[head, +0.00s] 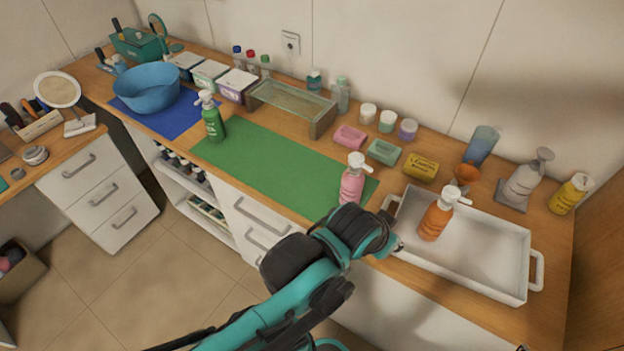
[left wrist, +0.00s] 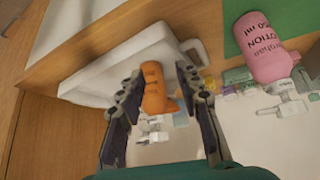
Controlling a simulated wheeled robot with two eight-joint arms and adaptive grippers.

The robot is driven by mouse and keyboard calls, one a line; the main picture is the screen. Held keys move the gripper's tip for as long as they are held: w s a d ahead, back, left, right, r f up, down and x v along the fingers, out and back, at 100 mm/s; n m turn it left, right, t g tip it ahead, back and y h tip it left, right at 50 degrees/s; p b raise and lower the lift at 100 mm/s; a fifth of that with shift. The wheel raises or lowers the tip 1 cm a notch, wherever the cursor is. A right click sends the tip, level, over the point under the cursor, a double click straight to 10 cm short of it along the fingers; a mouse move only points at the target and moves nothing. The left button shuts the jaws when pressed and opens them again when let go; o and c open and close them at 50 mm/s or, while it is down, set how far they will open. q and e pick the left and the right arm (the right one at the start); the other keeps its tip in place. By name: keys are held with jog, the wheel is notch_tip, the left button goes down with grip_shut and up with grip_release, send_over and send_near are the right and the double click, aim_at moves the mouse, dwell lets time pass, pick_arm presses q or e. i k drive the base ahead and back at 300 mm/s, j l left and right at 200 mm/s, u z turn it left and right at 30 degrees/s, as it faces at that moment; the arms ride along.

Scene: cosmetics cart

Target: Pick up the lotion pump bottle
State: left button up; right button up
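The pink lotion pump bottle (head: 351,185) with a white pump stands upright by the front edge of the green mat. In the left wrist view the bottle (left wrist: 268,48), its label reading LOTION, lies to the right of the fingers. My left gripper (head: 397,243) is at the left end of the white tray, right of the pink bottle. In the left wrist view the gripper (left wrist: 160,82) is open, with an orange pump bottle (left wrist: 153,92) showing between its fingers; I cannot tell whether they touch it.
The orange bottle (head: 434,219) stands in the white tray (head: 485,266). A green pump bottle (head: 213,121) stands at the left end of the green mat (head: 275,165). Pink, green and yellow soap bars lie behind. The mat's middle is clear.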

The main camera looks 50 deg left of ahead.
aim_at(352, 179)
jog(key=u, duration=1.3)
